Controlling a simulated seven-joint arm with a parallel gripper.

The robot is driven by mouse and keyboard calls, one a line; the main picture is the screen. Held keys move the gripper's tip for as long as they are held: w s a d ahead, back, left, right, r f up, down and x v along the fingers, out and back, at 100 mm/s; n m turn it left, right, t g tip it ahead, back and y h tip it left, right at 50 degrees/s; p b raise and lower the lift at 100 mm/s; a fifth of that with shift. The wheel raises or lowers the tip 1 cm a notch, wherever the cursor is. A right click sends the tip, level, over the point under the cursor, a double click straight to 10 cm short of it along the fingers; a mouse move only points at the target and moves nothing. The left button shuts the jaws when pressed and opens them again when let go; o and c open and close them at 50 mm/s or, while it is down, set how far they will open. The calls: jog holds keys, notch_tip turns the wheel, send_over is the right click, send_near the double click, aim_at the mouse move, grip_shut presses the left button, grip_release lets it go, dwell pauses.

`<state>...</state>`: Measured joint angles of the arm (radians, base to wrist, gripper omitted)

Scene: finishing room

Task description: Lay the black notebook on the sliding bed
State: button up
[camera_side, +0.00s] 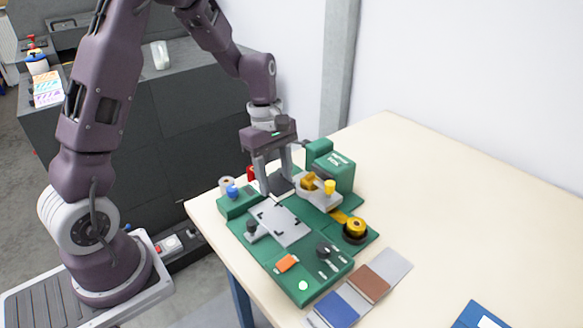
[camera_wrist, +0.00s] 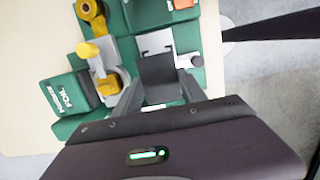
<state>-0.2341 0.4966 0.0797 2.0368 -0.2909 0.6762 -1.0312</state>
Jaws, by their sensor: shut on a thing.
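My gripper (camera_side: 277,181) is shut on the black notebook (camera_side: 281,185), which hangs between its two fingers at the far end of the green machine. The wrist view also shows the black notebook (camera_wrist: 158,75) lying flat between the fingers of my gripper (camera_wrist: 158,90). The sliding bed (camera_side: 279,223) is a light grey plate with black corner marks, in the middle of the machine. In the wrist view the notebook covers part of the sliding bed (camera_wrist: 155,41); its height above the bed is hard to tell.
The green press head (camera_side: 331,168) stands close right of my gripper, with a yellow-knobbed grey piece (camera_side: 320,192) beside the bed. A gold foil roll (camera_side: 355,228) is nearer. A blue notebook (camera_side: 335,309) and a brown one (camera_side: 370,284) lie on a grey strip.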

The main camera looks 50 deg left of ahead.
aim_at(279, 219)
jog(key=shift+f, duration=4.1)
jog(key=shift+f, duration=0.65)
jog(key=o, duration=1)
jog(key=shift+a+r, duration=0.25)
jog(key=shift+r, duration=1.55)
jog(key=shift+a+r, duration=0.3)
jog(key=shift+r, duration=1.55)
jog(key=shift+a+r, duration=0.25)
jog(key=shift+r, duration=1.55)
jog(key=shift+r, duration=0.1)
